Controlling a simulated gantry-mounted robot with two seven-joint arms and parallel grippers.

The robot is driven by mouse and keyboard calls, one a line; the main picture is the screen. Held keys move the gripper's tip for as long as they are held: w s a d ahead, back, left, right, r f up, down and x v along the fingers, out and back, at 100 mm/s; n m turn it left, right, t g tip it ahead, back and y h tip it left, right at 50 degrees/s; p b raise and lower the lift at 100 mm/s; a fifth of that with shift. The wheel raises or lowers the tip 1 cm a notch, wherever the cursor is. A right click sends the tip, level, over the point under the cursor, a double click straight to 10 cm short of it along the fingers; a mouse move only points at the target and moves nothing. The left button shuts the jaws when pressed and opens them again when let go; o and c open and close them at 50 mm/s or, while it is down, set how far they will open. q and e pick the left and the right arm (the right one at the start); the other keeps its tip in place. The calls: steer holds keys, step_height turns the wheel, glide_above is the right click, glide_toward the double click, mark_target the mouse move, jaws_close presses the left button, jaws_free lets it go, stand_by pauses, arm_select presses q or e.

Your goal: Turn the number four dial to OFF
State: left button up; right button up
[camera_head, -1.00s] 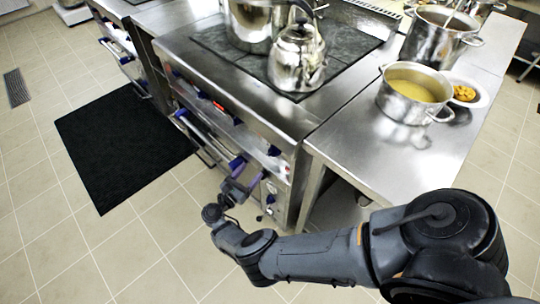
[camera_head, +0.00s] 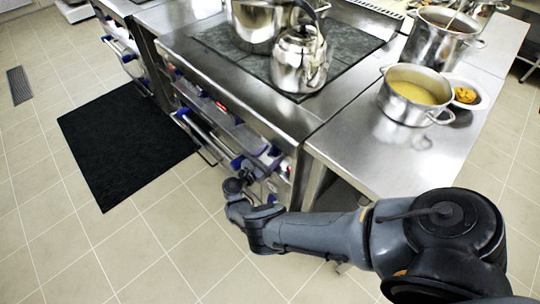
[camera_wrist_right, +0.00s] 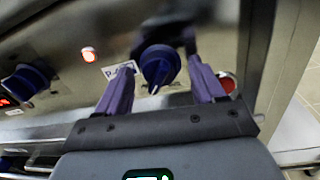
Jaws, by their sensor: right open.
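A dark blue dial (camera_wrist_right: 160,66) with a pale pointer mark sits on the steel front panel in the right wrist view. A small white label (camera_wrist_right: 119,68), too blurred to read surely, is just left of it. My right gripper (camera_wrist_right: 162,72) is open, its two purple fingers on either side of the dial. I cannot tell whether they touch it. In the head view my right gripper (camera_head: 262,168) is at the right end of the stove front, where the dial is hard to make out. My left gripper is not in view.
Another blue dial (camera_wrist_right: 27,80) is at the left of the panel. A red lamp (camera_wrist_right: 88,54) glows between the dials. The stove's oven handle (camera_head: 205,135) runs left of my arm. A kettle (camera_head: 298,60) and a soup pot (camera_head: 415,98) stand above.

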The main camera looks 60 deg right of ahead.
steer(key=shift+d, duration=0.15)
steer(key=c, duration=1.1)
steer(key=shift+o, duration=0.2)
